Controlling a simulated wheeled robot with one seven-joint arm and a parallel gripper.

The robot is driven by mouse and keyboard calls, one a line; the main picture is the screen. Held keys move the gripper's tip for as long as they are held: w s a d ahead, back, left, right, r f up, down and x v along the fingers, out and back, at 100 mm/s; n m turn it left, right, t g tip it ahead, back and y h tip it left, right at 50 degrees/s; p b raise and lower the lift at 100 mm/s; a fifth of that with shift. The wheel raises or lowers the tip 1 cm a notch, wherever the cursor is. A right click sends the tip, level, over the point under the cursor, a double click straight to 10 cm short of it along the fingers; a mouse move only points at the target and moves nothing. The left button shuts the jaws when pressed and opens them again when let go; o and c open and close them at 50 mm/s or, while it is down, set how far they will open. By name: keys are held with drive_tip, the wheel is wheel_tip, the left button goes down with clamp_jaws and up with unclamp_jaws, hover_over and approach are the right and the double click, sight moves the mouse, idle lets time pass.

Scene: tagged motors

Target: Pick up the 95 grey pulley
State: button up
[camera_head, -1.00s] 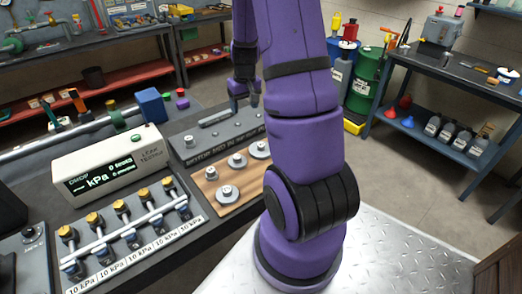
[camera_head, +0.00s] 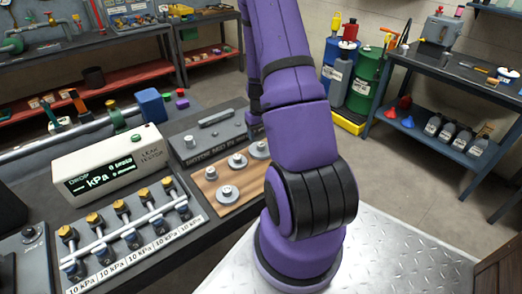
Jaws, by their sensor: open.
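Grey pulleys with raised hubs stand on a wooden board: one at the front (camera_head: 227,192), one in the middle (camera_head: 237,161) and one at the right (camera_head: 259,150), partly hidden by my arm. Their tags are too small to read, so I cannot tell which is the 95 one. My gripper (camera_head: 254,121) is mostly hidden behind my purple arm, low near the right pulley. Its fingertips are not clearly visible, and I cannot tell whether it touches anything. It is open, and I see nothing held.
Behind the wooden board is a grey panel (camera_head: 205,141) with a small upright post (camera_head: 190,142) and lettering. A white leak tester (camera_head: 108,165) and a row of brass-topped valves (camera_head: 120,206) stand to the left.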

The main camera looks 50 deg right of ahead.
sight(261, 144)
drive_tip(key=f, duration=0.1)
drive_tip(key=s+f, duration=0.1)
drive_tip(key=f, duration=0.1)
drive_tip(key=shift+a+f, duration=0.2)
drive_tip(key=shift+f, duration=0.1)
drive_tip(key=shift+w+f, duration=0.1)
drive_tip(key=shift+f, duration=0.5)
drive_tip(key=c, duration=1.2)
drive_tip(key=shift+o, duration=0.2)
drive_tip(key=shift+r, duration=0.15)
